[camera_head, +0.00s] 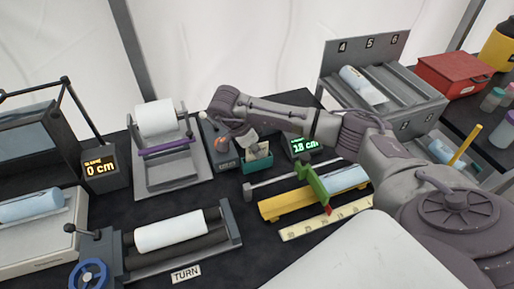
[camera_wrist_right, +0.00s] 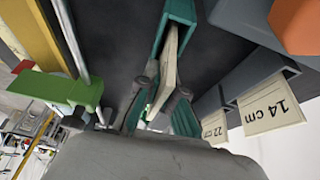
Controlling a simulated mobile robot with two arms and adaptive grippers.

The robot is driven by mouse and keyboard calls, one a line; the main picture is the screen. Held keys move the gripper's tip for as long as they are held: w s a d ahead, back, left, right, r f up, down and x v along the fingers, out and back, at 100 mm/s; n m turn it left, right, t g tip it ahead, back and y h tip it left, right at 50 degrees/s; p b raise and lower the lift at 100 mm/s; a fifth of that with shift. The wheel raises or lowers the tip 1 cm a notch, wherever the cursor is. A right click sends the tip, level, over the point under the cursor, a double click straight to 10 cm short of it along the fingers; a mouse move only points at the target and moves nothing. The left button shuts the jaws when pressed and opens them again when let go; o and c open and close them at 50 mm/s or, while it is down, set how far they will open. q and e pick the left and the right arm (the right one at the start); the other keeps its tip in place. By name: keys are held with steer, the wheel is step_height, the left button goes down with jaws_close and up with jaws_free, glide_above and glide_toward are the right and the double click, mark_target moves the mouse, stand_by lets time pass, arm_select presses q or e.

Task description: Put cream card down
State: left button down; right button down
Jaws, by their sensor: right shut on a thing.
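The cream card (camera_wrist_right: 169,62) is thin and pale, seen nearly edge-on in the right wrist view. My right gripper (camera_wrist_right: 166,84) is shut on it, one finger on each side. The card is at a teal holder (camera_wrist_right: 181,10), and the holder's walls show around it. I cannot tell whether the card rests on the holder's floor. In the head view the teal holder (camera_head: 257,165) stands near the middle of the table. My right arm reaches over from the right, and its wrist hides most of the gripper. My left gripper is not in view.
Right of the holder are a green-lit display (camera_head: 304,145) and a yellow trough (camera_head: 285,205) with a green clamp (camera_head: 316,185). Left is a roll stand (camera_head: 165,172). Labels reading 14 cm (camera_wrist_right: 270,106) and 22 cm (camera_wrist_right: 214,127) show close by in the wrist view.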

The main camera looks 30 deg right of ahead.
steer(key=shift+f, duration=0.15)
steer(key=c, duration=1.8)
jaws_free()
steer(key=o, duration=0.5)
steer(key=shift+r, duration=0.2)
steer(key=shift+w+a+r, duration=0.1)
steer(key=shift+r, duration=0.1)
steer(key=b+v, duration=0.1)
steer(key=v, duration=0.2)
steer(key=shift+b, duration=0.35)
steer(key=v, duration=0.8)
steer(key=shift+a+r, duration=0.1)
steer(key=shift+r, duration=0.1)
